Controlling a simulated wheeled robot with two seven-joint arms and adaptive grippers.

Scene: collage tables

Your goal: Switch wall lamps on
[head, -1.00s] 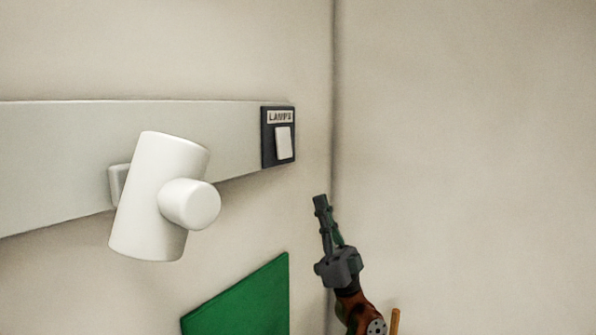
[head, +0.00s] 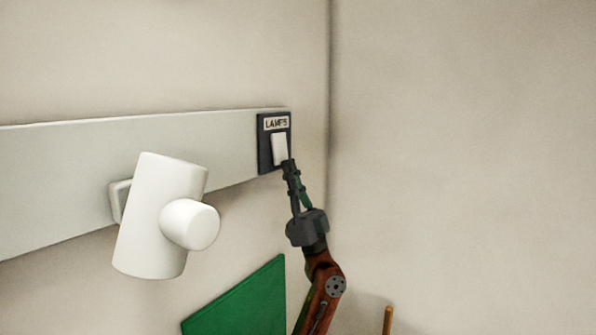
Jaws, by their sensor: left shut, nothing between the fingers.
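A dark switch plate (head: 264,155) labelled LAMPS is at the right end of a pale wall rail, near the room's corner. Its white rocker (head: 278,149) shows in the middle of the plate. My left gripper (head: 290,166) is shut and empty, with its tips at the lower right edge of the rocker. I cannot tell whether the tips touch it. A white wall lamp (head: 154,215) with a tilted cylindrical head is mounted on the rail to the left. My right gripper is not in view.
The pale rail (head: 70,170) runs along the left wall. A green panel (head: 245,305) is below the switch, left of my arm. A thin wooden piece (head: 388,320) stands at the bottom right. The right wall (head: 470,150) is bare.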

